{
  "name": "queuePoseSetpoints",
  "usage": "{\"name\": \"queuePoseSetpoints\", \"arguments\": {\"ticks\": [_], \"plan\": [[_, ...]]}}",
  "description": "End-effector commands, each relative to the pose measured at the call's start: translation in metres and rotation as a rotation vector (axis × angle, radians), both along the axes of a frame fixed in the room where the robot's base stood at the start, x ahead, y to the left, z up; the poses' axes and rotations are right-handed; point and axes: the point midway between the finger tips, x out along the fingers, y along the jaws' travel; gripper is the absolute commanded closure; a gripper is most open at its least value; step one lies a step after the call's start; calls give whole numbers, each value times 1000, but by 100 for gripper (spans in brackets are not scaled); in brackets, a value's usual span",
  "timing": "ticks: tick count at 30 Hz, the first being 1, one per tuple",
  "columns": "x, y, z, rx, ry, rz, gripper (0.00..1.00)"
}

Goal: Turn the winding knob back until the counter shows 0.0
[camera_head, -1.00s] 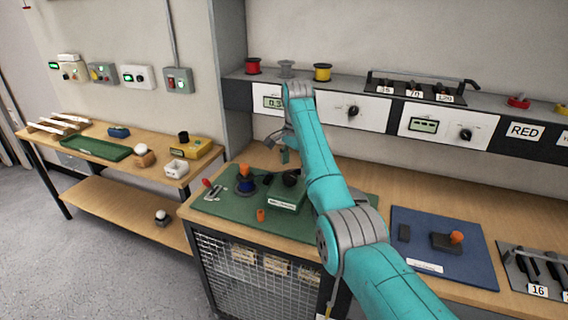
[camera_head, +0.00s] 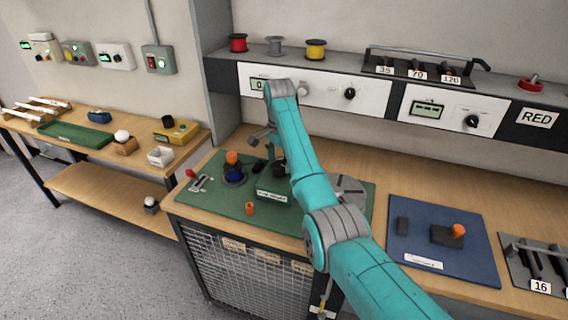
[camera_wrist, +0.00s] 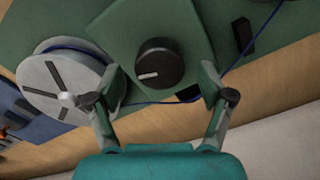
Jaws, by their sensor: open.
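The black winding knob (camera_wrist: 160,63) with a white pointer mark sits on a green box (camera_wrist: 185,30) in the wrist view. My gripper (camera_wrist: 160,78) is open, its fingers on either side of the knob with visible gaps. A grey disc (camera_wrist: 65,85) with blue wire lies to the left. In the head view, the green box (camera_head: 272,196) stands on a green mat (camera_head: 225,205); my arm partly covers this area. The counter display (camera_head: 257,84) on the white panel shows a leading 0; my arm hides the rest.
A blue spool (camera_head: 235,176) and orange cylinder (camera_head: 250,208) are on the green mat. A blue mat (camera_head: 450,265) lies to the right. A shelf with spools (camera_head: 315,50) runs above. Bare wood separates the mats.

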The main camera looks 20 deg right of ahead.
Motion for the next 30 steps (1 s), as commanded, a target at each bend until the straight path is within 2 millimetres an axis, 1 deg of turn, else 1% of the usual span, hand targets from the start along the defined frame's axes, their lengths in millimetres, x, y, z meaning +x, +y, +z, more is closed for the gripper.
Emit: {"name": "queuePoseSetpoints", "arguments": {"ticks": [1, 6, 15, 16, 17, 18, 20, 21, 22, 23, 30], "plan": [[-1, 2, -6, 0, 1, 1, 20], [-1, 6, -16, 0, 0, 0, 20], [-2, 7, -18, 0, 0, 0, 20], [-2, 7, -18, 0, 0, 0, 25], [-2, 7, -18, 0, 0, 0, 32], [-2, 7, -18, 0, 0, 0, 42], [-2, 7, -18, 0, 0, 0, 57], [-1, 7, -18, 0, 0, 0, 67], [-1, 7, -18, 0, 0, 0, 75], [-1, 7, -18, 0, 0, 0, 80], [-2, 7, -18, 0, 0, 10, 80]]}}
